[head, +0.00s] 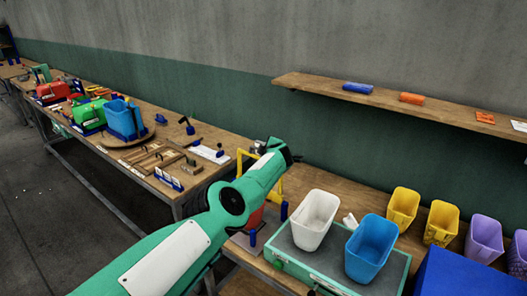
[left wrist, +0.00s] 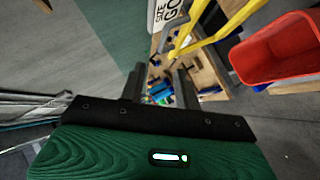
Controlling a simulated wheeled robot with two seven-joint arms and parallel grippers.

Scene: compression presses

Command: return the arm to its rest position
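My left arm (head: 232,205), green with dark joints, reaches in from the lower left of the head view. My left gripper (head: 285,152) is at its far end, above the gap between the two benches and in front of a yellow frame (head: 246,160). In the left wrist view the two dark fingers of the left gripper (left wrist: 158,78) stand apart with nothing held between them. My right arm and gripper are not in view.
A white bin (head: 315,220) and a blue bin (head: 369,247) stand on a green-edged platform (head: 330,282) right of my arm. Yellow bins (head: 403,207) stand behind. A shelf (head: 380,96) runs along the wall. The left bench (head: 135,172) holds tools. A red bin (left wrist: 283,50) shows in the wrist view.

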